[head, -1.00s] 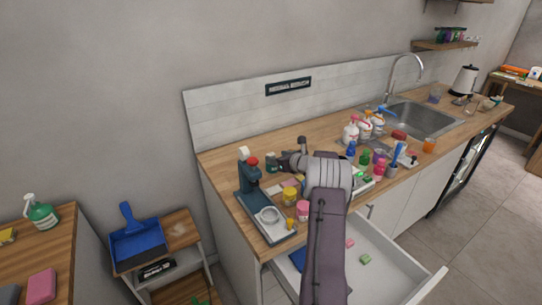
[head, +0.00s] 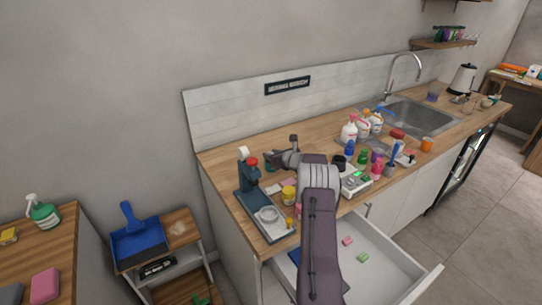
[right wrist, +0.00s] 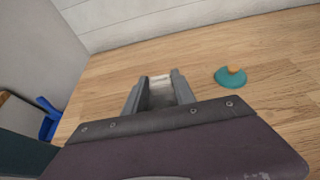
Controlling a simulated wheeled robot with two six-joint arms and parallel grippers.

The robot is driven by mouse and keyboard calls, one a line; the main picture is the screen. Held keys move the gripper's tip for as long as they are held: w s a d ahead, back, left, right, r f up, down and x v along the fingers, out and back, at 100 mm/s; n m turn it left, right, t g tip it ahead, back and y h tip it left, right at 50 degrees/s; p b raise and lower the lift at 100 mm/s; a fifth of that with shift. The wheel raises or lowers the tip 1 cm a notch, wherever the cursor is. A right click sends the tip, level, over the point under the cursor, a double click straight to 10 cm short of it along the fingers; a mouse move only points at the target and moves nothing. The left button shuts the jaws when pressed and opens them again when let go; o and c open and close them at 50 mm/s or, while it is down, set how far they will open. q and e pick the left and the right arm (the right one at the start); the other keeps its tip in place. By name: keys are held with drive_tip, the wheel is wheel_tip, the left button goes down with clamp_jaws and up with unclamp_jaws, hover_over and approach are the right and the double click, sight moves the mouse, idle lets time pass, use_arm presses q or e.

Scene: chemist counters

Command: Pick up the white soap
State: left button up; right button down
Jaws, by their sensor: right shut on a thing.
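My right gripper (head: 285,158) reaches over the left part of the wooden counter, behind the blue stand. In the right wrist view, its two fingers (right wrist: 158,92) are closed on a small whitish block, the white soap (right wrist: 160,82), which sits between them low over the counter. Only part of the soap shows there. In the head view I cannot make it out, as my own arm and wrist cover that spot. My left gripper is not in view.
A teal disc with an orange knob (right wrist: 230,77) stands right of the fingers. The blue stand (head: 250,187), yellow jar (head: 289,194) and white scale (head: 355,184) are close to my arm. An open drawer (head: 385,262) juts out below the counter.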

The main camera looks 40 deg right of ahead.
drive_tip(key=s+d+r+p, duration=0.2)
drive_tip(key=s+d+r, duration=0.5)
drive_tip(key=d+r, duration=0.2)
drive_tip(key=shift+d+r+p, duration=0.15)
drive_tip(key=shift+r+p, duration=0.2)
drive_tip(key=shift+r, duration=0.6)
drive_tip(key=w+a+p, duration=0.5)
drive_tip(key=a+p, duration=0.1)
drive_tip(key=a, duration=0.2)
wheel_tip(320, 180, down, 6)
drive_tip(key=b, duration=0.4)
